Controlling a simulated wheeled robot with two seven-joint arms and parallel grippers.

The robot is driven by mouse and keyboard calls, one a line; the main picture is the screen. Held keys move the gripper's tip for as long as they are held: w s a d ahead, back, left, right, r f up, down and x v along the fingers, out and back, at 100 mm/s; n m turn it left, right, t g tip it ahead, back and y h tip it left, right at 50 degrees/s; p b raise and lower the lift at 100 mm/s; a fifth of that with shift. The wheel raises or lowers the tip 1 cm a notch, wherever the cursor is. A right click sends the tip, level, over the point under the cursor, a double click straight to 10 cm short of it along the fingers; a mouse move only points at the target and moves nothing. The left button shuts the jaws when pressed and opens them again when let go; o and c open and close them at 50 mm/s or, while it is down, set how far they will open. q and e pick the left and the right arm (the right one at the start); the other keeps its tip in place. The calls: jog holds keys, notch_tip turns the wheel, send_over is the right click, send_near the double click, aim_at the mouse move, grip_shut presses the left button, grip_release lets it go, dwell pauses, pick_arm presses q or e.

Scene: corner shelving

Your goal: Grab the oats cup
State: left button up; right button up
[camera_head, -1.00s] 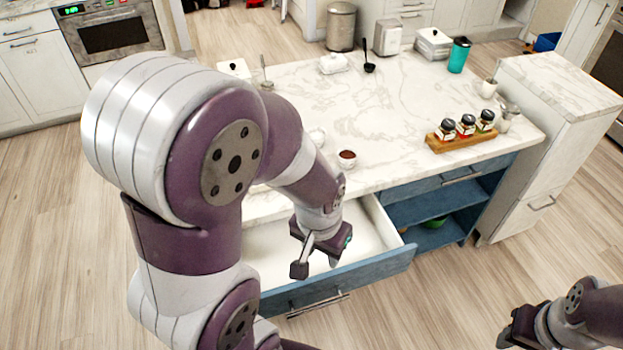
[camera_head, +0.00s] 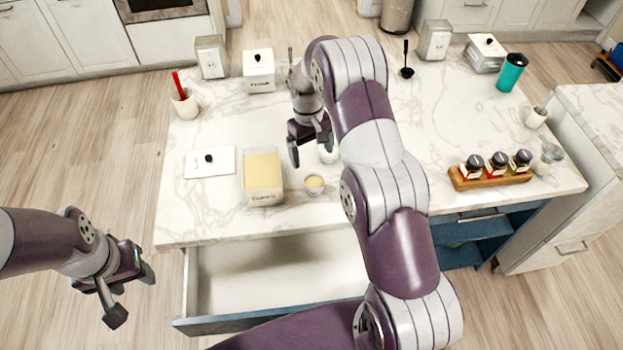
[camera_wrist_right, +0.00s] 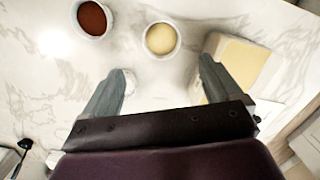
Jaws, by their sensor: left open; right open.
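A small white cup with pale yellow contents (camera_head: 314,184), which may be the oats cup, stands on the counter beside a larger container of pale yellow contents. The same pale-filled cup (camera_wrist_right: 161,39) shows in the wrist view just past the fingertips, untouched. A cup with red-brown contents (camera_wrist_right: 92,18) stands beside it; my arm hides it in the head view. My right gripper (camera_head: 311,150) is open and empty over the counter, behind the pale-filled cup. A white cup (camera_head: 328,155) is close to its right finger. My left gripper (camera_head: 131,293) is open and empty, left of the drawer.
The larger container (camera_head: 263,180) has a label I cannot read surely. A white lid (camera_head: 209,161) lies to its left. An open drawer (camera_head: 275,275) juts from the counter front. A wooden spice rack (camera_head: 490,179) stands at right. The counter's left front is clear.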

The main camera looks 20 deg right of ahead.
aim_at(314, 180)
jog(key=f+p, duration=0.1)
jog(key=f, duration=0.2)
jog(key=s+f+p, duration=0.1)
jog(key=f, duration=0.2)
jog(key=f+p, duration=0.1)
jog(key=f, duration=0.3)
jog(key=shift+s, duration=0.4)
jog(key=shift+f, duration=0.2)
jog(key=c, duration=1.1)
jog(key=shift+r, duration=0.1)
